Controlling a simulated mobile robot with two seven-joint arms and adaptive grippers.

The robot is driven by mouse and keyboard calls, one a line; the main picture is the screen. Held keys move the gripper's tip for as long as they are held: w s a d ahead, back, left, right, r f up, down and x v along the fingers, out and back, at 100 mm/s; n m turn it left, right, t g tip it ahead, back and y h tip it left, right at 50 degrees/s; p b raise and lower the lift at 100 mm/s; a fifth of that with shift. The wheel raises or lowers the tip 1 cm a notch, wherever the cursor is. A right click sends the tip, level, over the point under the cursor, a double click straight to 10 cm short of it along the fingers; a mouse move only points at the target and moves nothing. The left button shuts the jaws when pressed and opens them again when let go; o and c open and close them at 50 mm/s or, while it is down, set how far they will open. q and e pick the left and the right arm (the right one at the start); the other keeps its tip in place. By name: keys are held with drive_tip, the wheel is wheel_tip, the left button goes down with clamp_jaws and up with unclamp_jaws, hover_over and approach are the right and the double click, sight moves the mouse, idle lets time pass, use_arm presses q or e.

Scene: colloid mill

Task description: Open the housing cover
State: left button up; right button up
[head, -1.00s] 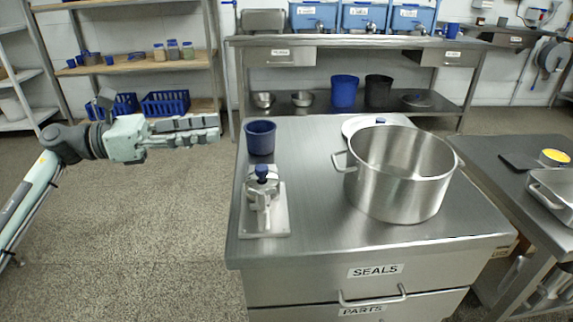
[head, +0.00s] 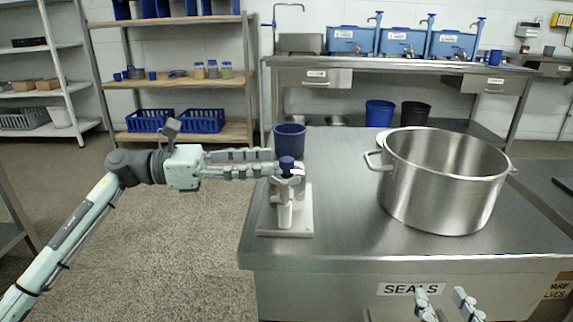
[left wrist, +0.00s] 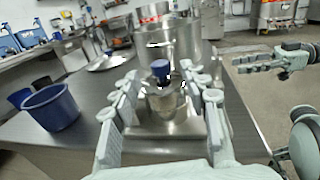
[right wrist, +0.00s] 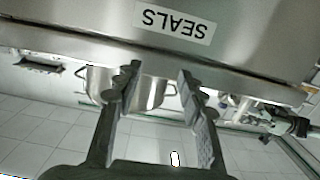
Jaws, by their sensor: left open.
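The colloid mill (head: 288,195) stands upright on a pale base plate at the left end of the steel table, with a blue knob (head: 287,163) on top. My left gripper (head: 272,163) reaches in from the left, its fingertips close beside the mill's top. In the left wrist view the open fingers (left wrist: 163,95) lie either side of the knob and metal body, with a gap to both; I cannot tell any contact. My right gripper (head: 445,300) is low in front of the table's drawer; its fingers are apart and empty in the right wrist view (right wrist: 158,85).
A blue cup (head: 290,138) stands just behind the mill. A large steel pot (head: 445,185) stands to its right. The SEALS drawer front (head: 420,289) is just behind my right gripper. The floor left of the table is clear.

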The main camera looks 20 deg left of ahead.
sight(287, 159)
use_arm(q)
drive_tip(key=shift+x, duration=2.7)
use_arm(e)
drive_tip(key=shift+g+h, duration=0.5)
drive_tip(key=shift+g, duration=0.4)
drive_tip(key=shift+s+d+f, duration=0.1)
drive_tip(key=shift+d+f, duration=0.4)
drive_tip(key=shift+f, duration=0.4)
drive_tip(key=shift+d+f, duration=0.5)
drive_tip(key=shift+f, duration=0.4)
use_arm(q)
clamp_jaws()
